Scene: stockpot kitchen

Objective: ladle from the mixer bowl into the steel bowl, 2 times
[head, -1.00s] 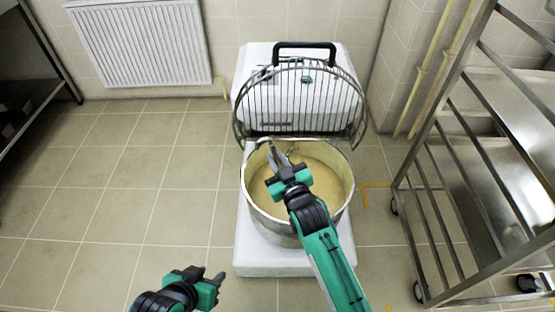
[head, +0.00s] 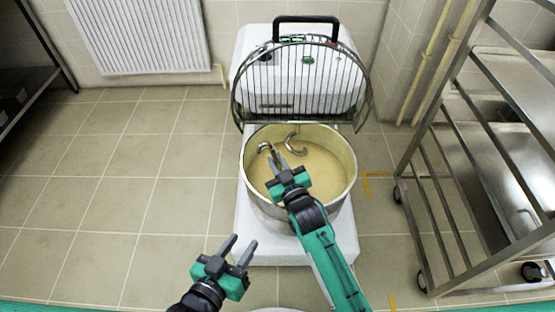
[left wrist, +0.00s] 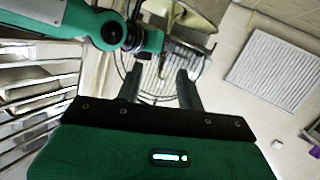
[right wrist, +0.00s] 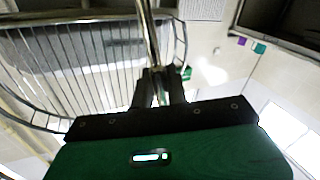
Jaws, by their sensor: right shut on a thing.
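The mixer bowl (head: 343,190) holds a pale tan batter and stands on the white mixer's base. My right gripper (head: 279,163) is over the batter, inside the rim as seen from above. It is shut on the ladle, whose steel handle (right wrist: 149,35) rises from between the fingers in the right wrist view. My left gripper (head: 239,249) is open and empty, in front of the mixer at lower left. I cannot make out the steel bowl; only a pale curved edge shows at the bottom.
The mixer's wire guard (head: 300,85) is raised behind the bowl. The curled dough hook (head: 298,145) sits at the bowl's back. A steel rack trolley (head: 465,200) stands close on the right. The tiled floor on the left is clear.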

